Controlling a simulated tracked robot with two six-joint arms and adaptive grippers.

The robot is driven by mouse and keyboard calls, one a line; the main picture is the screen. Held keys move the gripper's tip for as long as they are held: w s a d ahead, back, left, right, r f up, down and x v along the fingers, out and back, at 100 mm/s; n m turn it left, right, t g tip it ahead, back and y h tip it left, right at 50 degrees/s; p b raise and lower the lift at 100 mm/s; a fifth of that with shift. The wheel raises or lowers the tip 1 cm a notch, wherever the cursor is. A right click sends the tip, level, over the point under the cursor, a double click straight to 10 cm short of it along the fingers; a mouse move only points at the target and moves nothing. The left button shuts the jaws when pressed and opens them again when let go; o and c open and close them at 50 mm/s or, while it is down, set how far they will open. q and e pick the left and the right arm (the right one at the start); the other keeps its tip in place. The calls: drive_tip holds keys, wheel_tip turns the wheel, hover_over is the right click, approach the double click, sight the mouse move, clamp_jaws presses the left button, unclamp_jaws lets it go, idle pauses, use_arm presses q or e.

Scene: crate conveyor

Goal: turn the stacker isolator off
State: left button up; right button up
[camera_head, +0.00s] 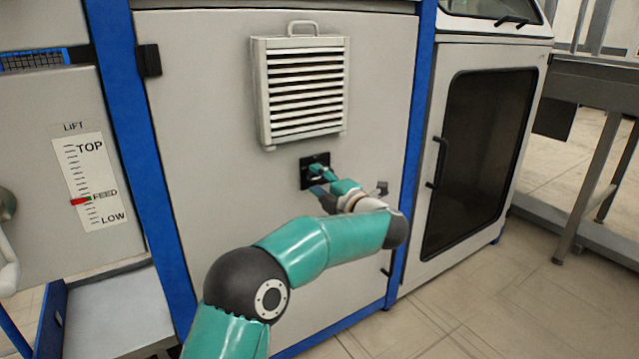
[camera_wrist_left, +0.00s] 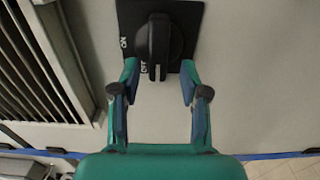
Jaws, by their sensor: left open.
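The isolator is a black rotary knob (camera_wrist_left: 158,38) on a square black plate (camera_wrist_left: 190,15), with ON and OFF printed in white. In the left wrist view the knob's long rib runs up and down, and its lower end lies beside the OFF label. In the head view the plate (camera_head: 306,177) sits on the grey cabinet front below a vent, and the knob is mostly hidden by my gripper. My left gripper (camera_head: 322,182) is open at the plate. In the wrist view its fingertips (camera_wrist_left: 159,80) flank the lower end of the rib, with gaps on both sides.
The louvred vent (camera_head: 300,90) juts out just above the isolator. A blue frame post (camera_head: 412,150) stands to the right, beside a dark-windowed door (camera_head: 478,160). A LIFT scale (camera_head: 90,180) with a red pointer is at left. The cabinet front (camera_head: 205,150) is otherwise largely bare.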

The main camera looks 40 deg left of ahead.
use_arm(q)
drive_tip(key=v, duration=1.1)
drive_tip(key=shift+s+d, duration=0.15)
drive_tip(key=shift+d, duration=0.1)
drive_tip(key=shift+f, duration=0.1)
